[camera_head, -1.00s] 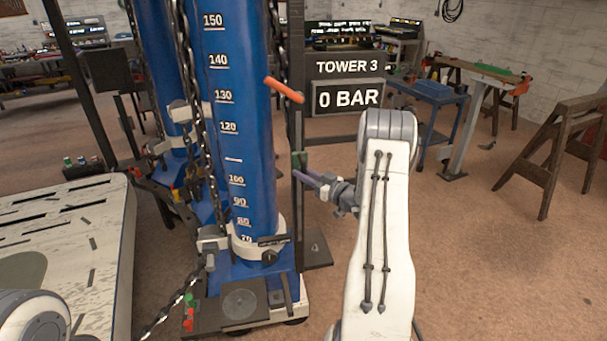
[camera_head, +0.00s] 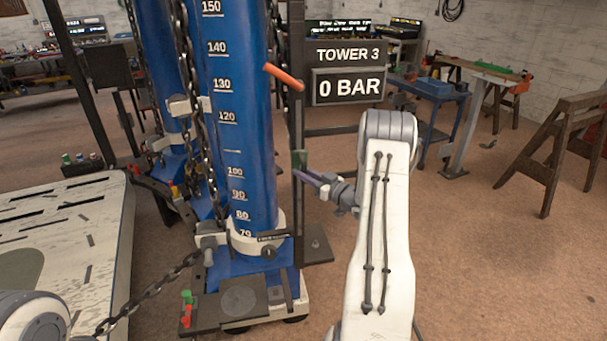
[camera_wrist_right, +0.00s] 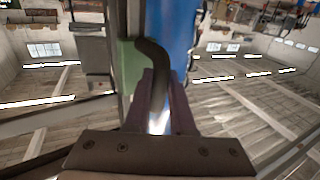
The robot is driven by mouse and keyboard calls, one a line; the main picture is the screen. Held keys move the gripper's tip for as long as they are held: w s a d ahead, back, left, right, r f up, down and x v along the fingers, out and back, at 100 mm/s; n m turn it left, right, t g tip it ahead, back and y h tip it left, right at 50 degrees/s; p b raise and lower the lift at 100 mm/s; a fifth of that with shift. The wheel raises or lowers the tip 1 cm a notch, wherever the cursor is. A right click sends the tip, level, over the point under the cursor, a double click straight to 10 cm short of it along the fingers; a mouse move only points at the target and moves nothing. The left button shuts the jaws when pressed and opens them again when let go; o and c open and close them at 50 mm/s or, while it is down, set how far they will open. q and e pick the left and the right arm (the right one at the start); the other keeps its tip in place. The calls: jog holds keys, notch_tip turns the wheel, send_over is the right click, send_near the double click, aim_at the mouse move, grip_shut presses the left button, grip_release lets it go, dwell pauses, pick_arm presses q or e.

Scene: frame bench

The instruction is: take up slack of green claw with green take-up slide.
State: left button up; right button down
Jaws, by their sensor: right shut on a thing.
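The green take-up slide (camera_head: 300,160) sits on the dark upright rail at the right of the blue tower. My right gripper (camera_head: 299,175) is shut on it, and the fingers close around a dark curved handle (camera_wrist_right: 165,72) in the right wrist view, beside the slide's green block (camera_wrist_right: 130,65). A dark chain (camera_head: 150,285) runs from the tower's base to the lower left, fairly straight. The green claw cannot be made out. My left gripper is out of view; only part of my left arm shows at the lower left.
The blue tower (camera_head: 240,130) carries a height scale and an orange lever (camera_head: 284,77). A sign (camera_head: 348,87) behind reads 0 BAR. A pale slotted platform (camera_head: 75,225) lies left. A wooden trestle (camera_head: 550,155) stands right, with open floor before it.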

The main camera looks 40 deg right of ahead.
jog(key=shift+s+f, duration=0.1)
jog(key=shift+f, duration=0.5)
jog(key=c, duration=1.2)
grip_release()
jog(key=o, duration=0.4)
jog(key=shift+o, duration=0.2)
jog(key=shift+r, duration=0.1)
